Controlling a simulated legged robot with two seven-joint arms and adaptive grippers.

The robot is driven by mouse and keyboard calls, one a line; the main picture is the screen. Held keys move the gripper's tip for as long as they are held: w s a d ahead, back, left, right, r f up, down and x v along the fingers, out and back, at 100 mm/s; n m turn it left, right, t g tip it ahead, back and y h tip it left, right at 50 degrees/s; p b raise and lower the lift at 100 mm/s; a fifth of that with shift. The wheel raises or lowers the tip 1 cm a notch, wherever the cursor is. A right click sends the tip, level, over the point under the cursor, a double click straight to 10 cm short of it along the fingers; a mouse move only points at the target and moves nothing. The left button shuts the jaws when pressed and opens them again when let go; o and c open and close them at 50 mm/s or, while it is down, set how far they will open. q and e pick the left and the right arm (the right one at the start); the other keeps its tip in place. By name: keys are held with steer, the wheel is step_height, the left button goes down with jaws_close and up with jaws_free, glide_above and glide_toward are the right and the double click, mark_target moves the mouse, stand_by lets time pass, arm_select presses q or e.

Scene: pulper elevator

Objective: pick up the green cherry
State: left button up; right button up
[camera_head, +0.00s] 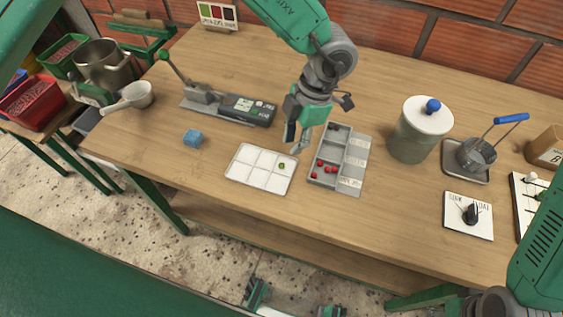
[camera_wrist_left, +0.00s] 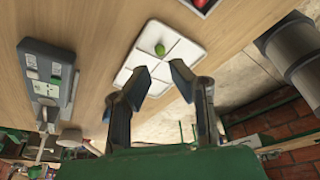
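The green cherry (camera_head: 281,166) is small and round and lies in a compartment of the white sectioned tray (camera_head: 246,178) on the wooden table. My left gripper (camera_head: 298,138) is above the table, just behind the tray and to the upper right of the cherry. In the left wrist view the green cherry (camera_wrist_left: 159,49) lies on the white tray (camera_wrist_left: 188,47), beyond the parted fingertips of my left gripper (camera_wrist_left: 160,75), which is open and empty. My right arm shows at the lower right of the head view; its gripper cannot be made out.
A grey sorting tray (camera_head: 352,178) with several red cherries (camera_head: 329,169) stands right of the white tray. A lidded jar (camera_head: 412,138) stands to the right. The table front of the white tray is clear.

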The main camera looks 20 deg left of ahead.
mark_target(283, 163)
arm_select(q)
steer(key=shift+x, duration=3.6)
steer(key=shift+a, duration=0.15)
steer(key=c, duration=0.3)
steer(key=shift+r, duration=0.1)
steer(key=shift+r, duration=0.1)
